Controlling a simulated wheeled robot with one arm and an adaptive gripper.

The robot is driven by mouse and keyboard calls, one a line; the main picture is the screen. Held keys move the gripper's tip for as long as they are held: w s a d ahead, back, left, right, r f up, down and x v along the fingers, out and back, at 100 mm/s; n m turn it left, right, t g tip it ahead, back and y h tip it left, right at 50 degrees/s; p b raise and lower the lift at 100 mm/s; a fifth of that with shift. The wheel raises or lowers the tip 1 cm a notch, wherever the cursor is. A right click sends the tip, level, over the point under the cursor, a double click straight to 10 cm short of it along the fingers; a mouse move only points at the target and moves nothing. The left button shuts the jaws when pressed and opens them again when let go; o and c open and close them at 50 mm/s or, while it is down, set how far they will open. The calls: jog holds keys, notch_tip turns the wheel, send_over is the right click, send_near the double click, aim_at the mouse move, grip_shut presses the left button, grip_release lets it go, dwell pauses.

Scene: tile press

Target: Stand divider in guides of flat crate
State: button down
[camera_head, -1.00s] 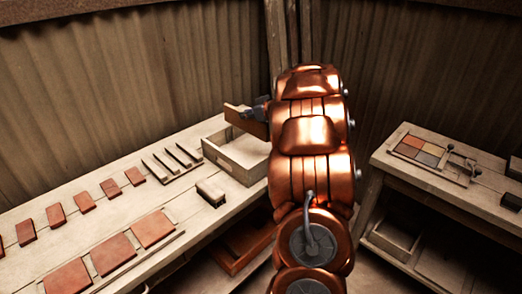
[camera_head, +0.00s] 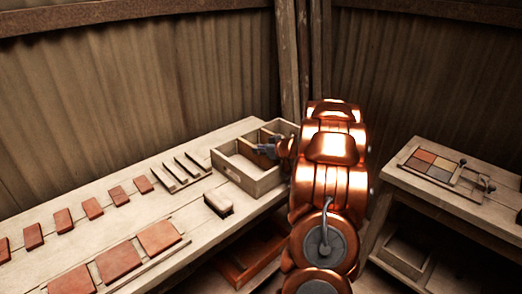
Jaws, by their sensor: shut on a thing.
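The flat crate (camera_head: 265,182) is a shallow pale wooden box at the far right end of the left bench. My gripper (camera_head: 264,149) is shut on the divider (camera_head: 247,149), a thin wooden board. The divider is low at the crate and spans its inside, dividing the opening. My arm and the crate's front wall hide its lower edge and far end, so I cannot tell whether it sits in the guides or touches the floor.
A rack of thin slats (camera_head: 181,172) lies left of the crate. A dark-sided block (camera_head: 218,204) stands in front. Several red tiles (camera_head: 158,237) line the bench. A second bench at right holds a tray of coloured tiles (camera_head: 432,163).

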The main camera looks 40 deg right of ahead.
jog(key=c, duration=1.1)
grip_release()
jog(key=shift+f, duration=0.1)
jog(key=shift+c, duration=0.2)
jog(key=shift+s+r, duration=0.3)
jog(key=shift+s, duration=0.05)
jog(key=v, duration=1.1)
jog(key=shift+s+b, duration=0.15)
jog(key=shift+b, duration=0.2)
jog(key=shift+r, duration=0.1)
